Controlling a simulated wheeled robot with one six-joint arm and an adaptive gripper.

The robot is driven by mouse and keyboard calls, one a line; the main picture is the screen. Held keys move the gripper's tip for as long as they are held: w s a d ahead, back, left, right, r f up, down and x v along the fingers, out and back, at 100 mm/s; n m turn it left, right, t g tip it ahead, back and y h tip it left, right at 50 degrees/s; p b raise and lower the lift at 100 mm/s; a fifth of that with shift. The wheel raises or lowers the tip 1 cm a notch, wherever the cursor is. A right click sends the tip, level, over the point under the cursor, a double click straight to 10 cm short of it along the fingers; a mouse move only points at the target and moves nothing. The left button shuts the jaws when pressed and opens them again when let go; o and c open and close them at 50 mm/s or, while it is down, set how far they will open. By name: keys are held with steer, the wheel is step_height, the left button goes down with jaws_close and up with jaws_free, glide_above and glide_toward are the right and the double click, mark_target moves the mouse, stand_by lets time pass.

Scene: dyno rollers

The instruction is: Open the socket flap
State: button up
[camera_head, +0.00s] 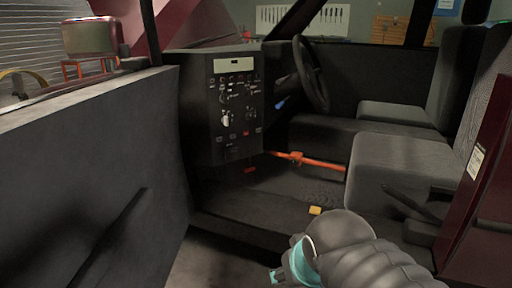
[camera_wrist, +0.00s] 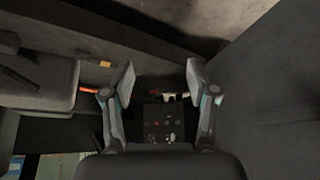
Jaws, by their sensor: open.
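A dark console panel (camera_head: 235,95) with a display, knobs and small switches stands inside the vehicle, left of centre in the head view. I cannot tell which small part on it is the socket flap. The panel also shows upside down in the wrist view (camera_wrist: 164,124), seen between the fingers. My gripper (camera_wrist: 160,82) is open and empty, with its two fingers well apart. In the head view only a teal and grey part of it shows at the bottom, in front of the vehicle's doorway and apart from the panel.
The open door (camera_head: 90,180) fills the left side. The seat (camera_head: 395,165) is at the right, and the steering wheel (camera_head: 311,75) is behind the panel. An orange bar (camera_head: 318,163) crosses low beside the panel. A yellow block (camera_head: 315,210) lies on the floor.

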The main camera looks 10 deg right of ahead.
steer(key=w+d+r+t+h, duration=0.1)
steer(key=w+d+r+t, duration=0.1)
steer(key=w, duration=0.8)
steer(key=w+d+r+t, duration=0.2)
steer(key=w, duration=0.8)
steer(key=n+t+y, duration=0.2)
steer(key=t+y, duration=0.1)
steer(key=t, duration=0.2)
glide_toward(235, 153)
steer(key=s+d+r, duration=0.4)
steer(key=s+d, duration=0.1)
steer(key=s, duration=0.6)
steer(key=w+a+f+n+t+y, duration=0.2)
steer(key=w+f+y, duration=0.2)
steer(key=w+f, duration=0.3)
steer(key=x, duration=0.7)
steer(key=p+x, duration=0.1)
steer(key=x, duration=0.5)
steer(key=shift+w+r, duration=0.2)
steer(key=shift+w, duration=0.2)
jaws_close()
